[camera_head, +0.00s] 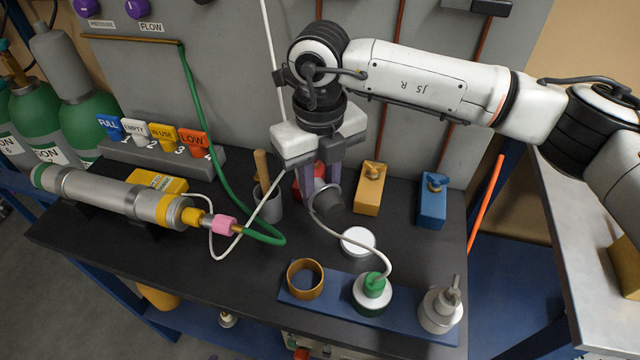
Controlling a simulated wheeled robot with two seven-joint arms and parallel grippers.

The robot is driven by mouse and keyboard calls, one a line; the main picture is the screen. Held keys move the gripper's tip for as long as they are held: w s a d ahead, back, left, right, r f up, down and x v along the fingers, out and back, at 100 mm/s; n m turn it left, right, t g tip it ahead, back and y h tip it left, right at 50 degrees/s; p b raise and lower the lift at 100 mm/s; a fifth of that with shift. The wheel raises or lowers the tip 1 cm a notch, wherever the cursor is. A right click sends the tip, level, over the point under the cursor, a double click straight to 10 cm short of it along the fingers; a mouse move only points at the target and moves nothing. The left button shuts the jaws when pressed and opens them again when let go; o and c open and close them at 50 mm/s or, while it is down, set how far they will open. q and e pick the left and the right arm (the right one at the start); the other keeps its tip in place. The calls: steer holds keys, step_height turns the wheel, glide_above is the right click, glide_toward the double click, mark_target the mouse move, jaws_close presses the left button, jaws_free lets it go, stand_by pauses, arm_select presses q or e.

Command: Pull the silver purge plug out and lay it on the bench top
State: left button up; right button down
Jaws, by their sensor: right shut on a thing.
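My right gripper (320,190) reaches down from above over the middle of the bench top (240,275). Its fingers are shut on a dull grey, short cylindrical piece (329,202), which looks like the silver purge plug. The piece hangs tilted between the fingertips; they hide part of it, and I cannot tell whether it touches the bench. A silver column (110,195) with a yellow end lies at the left, with a pink fitting (224,225) and green hose at its right end. My left gripper is not in view.
A blue tray (330,308) at the front holds an amber ring, a green-capped bottle (372,297) with a white tube, and a grey bottle (440,308). A white lid (358,241), orange block (369,188) and blue block (432,200) stand nearby. Bare bench lies front-left.

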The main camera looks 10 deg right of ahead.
mark_target(320, 185)
steer(key=shift+f+b, duration=1.55)
steer(key=shift+f, duration=1.75)
steer(key=c, duration=1.4)
jaws_free()
step_height(320, 185, up, 9)
steer(key=shift+r+b, duration=0.1)
steer(key=shift+b, duration=0.35)
steer(key=shift+r, duration=0.6)
